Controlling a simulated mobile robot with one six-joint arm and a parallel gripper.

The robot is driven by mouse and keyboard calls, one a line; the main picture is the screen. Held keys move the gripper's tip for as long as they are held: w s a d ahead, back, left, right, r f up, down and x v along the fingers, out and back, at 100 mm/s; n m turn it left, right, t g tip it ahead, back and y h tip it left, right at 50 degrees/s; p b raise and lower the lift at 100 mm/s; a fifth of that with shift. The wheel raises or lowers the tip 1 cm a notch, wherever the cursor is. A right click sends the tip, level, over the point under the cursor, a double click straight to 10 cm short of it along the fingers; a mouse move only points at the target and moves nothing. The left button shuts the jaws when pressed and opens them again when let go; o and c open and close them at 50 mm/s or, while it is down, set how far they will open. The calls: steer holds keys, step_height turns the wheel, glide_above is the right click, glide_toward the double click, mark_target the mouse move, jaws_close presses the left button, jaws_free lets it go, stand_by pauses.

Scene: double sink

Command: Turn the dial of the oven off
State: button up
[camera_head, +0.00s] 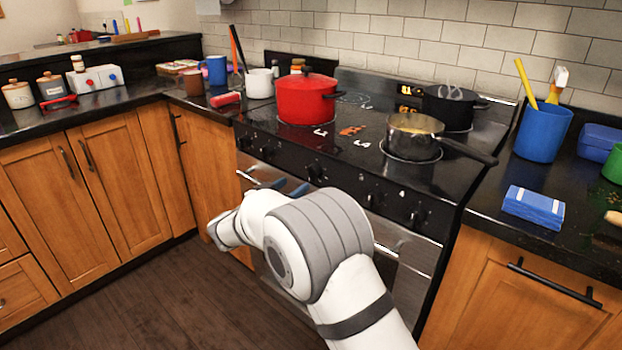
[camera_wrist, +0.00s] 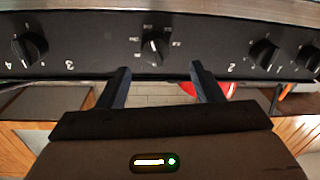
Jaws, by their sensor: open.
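The oven's black control panel (camera_head: 345,187) carries a row of dark knobs. In the wrist view, the middle dial (camera_wrist: 154,47), with small white markings around it, lies just beyond and between my fingertips. It also shows in the head view (camera_head: 314,170). My gripper (camera_wrist: 160,72) is open, with nothing between its two dark fingers. In the head view my gripper (camera_head: 290,186) is at the front of the stove, just below the panel, partly hidden by my arm. I see no contact with the dial. Its marked setting is too small to read.
Other knobs flank the dial in the wrist view, one at left (camera_wrist: 30,48) and one at right (camera_wrist: 263,55). The oven handle (camera_head: 400,240) runs below the panel. A red pot (camera_head: 306,100) and a pan (camera_head: 412,138) with its handle toward the right stand on the cooktop.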

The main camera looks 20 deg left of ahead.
mark_target(308, 175)
steer(key=x, duration=0.7)
steer(key=shift+d, duration=0.3)
steer(key=c, duration=0.9)
steer(key=shift+a+r, duration=0.1)
steer(key=shift+a, duration=0.05)
steer(key=shift+c, duration=0.5)
steer(key=shift+o, duration=0.2)
steer(key=shift+b, duration=0.3)
